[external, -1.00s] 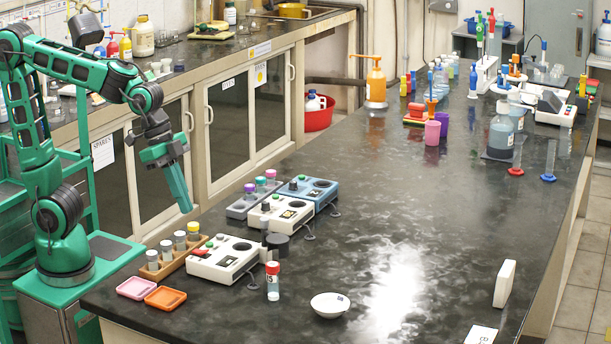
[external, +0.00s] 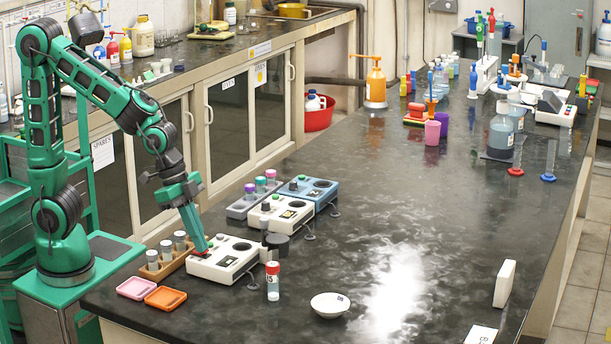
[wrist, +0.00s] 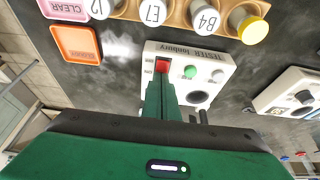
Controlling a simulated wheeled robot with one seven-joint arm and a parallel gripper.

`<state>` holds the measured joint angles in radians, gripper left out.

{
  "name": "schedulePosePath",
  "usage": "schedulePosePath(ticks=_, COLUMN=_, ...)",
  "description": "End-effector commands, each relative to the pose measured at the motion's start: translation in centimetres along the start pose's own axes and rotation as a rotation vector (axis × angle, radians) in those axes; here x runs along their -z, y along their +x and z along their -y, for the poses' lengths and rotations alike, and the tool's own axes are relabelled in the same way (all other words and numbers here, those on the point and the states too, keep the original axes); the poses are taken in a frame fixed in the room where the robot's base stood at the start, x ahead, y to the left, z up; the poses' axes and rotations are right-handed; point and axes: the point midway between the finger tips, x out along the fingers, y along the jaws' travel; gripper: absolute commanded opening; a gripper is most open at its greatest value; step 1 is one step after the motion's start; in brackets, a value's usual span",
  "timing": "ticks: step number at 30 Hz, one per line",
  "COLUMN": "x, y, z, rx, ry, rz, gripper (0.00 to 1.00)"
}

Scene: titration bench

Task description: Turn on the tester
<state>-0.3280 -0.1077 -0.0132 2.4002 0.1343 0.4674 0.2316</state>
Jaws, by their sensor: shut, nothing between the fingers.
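My gripper (external: 206,250) is shut and empty, pointing down at the tester's left side. In the wrist view its fingertips (wrist: 161,78) are at the red switch and cover part of it. I cannot tell whether they touch it or whether the tester is on.
An orange rack (external: 152,271) of capped vials stands left of the tester. Pink (external: 137,287) and orange (external: 165,298) trays lie in front. A red-capped vial (external: 273,282) stands right. A second white device (external: 280,214) and a blue one (external: 309,190) stand behind.

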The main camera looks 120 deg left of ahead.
Motion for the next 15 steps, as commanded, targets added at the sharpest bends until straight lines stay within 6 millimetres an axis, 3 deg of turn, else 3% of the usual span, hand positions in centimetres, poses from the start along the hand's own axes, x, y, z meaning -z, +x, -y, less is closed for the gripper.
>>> schedulePosePath(ticks=15, x=-0.01, y=0.78, z=-0.07, rx=-0.003, ry=0.000, rz=0.070, gripper=0.00)
